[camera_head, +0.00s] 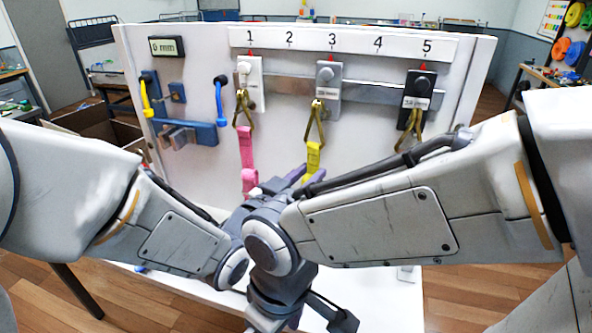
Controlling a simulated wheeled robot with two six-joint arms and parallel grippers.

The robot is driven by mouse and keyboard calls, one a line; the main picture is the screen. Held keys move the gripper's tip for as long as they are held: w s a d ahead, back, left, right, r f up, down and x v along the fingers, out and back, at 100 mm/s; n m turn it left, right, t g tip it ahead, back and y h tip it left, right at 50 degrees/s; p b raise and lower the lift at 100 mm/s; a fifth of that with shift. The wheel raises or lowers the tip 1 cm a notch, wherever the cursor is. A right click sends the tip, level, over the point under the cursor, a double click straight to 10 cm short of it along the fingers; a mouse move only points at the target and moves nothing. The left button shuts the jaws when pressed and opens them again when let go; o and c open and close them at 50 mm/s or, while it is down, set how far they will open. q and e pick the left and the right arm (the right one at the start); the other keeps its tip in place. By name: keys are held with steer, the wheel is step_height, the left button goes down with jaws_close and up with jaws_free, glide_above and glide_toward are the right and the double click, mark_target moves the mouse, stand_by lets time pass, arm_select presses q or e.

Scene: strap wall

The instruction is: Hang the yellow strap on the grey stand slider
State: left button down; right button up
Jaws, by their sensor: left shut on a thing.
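The grey stand slider (328,76) sits under number 3 on the rail. The yellow strap (313,157) hangs below it from a brass clip (316,112). The clip's top overlaps the slider's lower end; I cannot tell whether it is hooked there. The strap's lower part is hidden behind my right forearm. My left gripper (293,178) reaches up behind that forearm and is shut at the yellow strap, with its grip partly hidden. My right gripper (304,318) is below, pointing down with its fingers apart, away from the straps.
A white slider (250,80) with a pink strap (248,160) is to the left. A black slider (417,98) with a brass clip (409,128) is to the right. A blue caliper-like fixture (200,133) is at left. My forearms cross closely before the board (470,75).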

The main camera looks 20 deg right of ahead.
arm_select(q)
steer(key=shift+w+d+f+p, duration=0.1)
steer(key=shift+w+d+p, duration=0.1)
steer(key=shift+w+d, duration=0.4)
steer(key=shift+w+d+f+p, duration=0.1)
steer(key=shift+w+d+p, duration=0.2)
steer(key=shift+w, duration=0.5)
steer(key=shift+w+d+p, duration=0.15)
steer(key=shift+w+d, duration=0.35)
steer(key=shift+w, duration=0.2)
steer(key=shift+w+d+f+b, duration=0.35)
steer(key=shift+w+f+b, duration=0.3)
steer(key=shift+b, duration=0.4)
steer(key=shift+s, duration=0.1)
steer(key=c, duration=0.6)
jaws_free()
steer(key=shift+o, duration=0.2)
steer(key=shift+s+a, duration=0.1)
